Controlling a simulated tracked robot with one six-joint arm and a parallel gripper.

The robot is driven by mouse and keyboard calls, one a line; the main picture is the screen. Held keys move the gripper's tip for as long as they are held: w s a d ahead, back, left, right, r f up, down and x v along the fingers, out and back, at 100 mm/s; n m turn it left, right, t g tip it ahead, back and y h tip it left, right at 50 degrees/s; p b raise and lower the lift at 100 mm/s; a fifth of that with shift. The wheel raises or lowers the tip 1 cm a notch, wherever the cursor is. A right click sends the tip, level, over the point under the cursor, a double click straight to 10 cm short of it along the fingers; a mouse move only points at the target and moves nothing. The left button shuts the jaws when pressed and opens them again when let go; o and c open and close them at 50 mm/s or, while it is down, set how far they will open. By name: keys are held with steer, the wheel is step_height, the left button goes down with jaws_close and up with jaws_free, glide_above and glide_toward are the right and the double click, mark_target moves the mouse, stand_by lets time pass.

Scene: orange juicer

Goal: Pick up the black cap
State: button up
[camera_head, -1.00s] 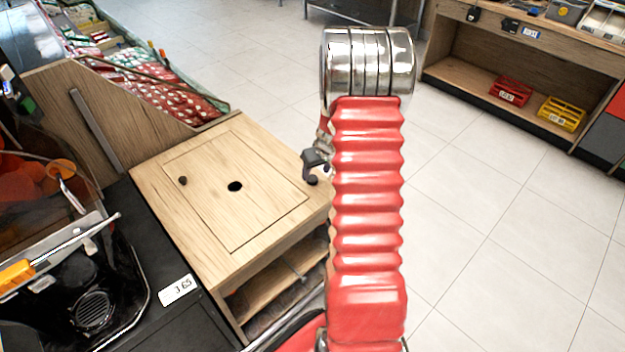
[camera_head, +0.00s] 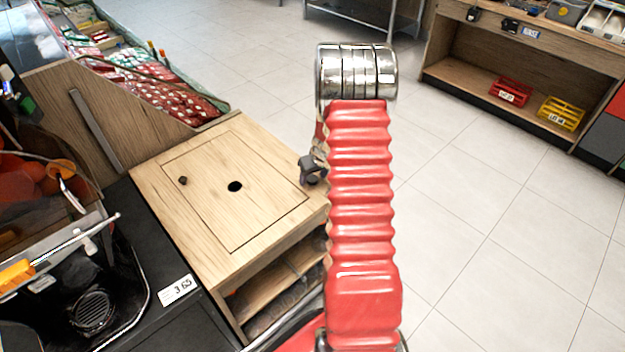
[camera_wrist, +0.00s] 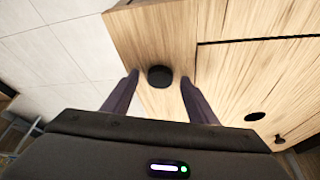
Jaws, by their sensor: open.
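The black cap (camera_wrist: 160,76) is a small round disc on the light wooden cabinet top (camera_head: 205,150), near its edge in the wrist view. My gripper (camera_wrist: 160,75) is open, with its two dark fingers apart on the left and right of the cap in that picture. I cannot tell whether the fingers reach down to the cap's height. In the head view only a dark part of my gripper (camera_head: 311,172) shows beside my red arm, over the cabinet's right edge. The cap is hidden there.
The cabinet top has a dark round hole (camera_head: 235,186) and a small dark knob (camera_head: 183,180). A black machine (camera_head: 90,290) stands at the left, and a sloped produce display (camera_head: 150,85) behind. Open tiled floor lies to the right.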

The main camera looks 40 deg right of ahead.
steer(key=shift+c, duration=0.3)
steer(key=c, duration=1)
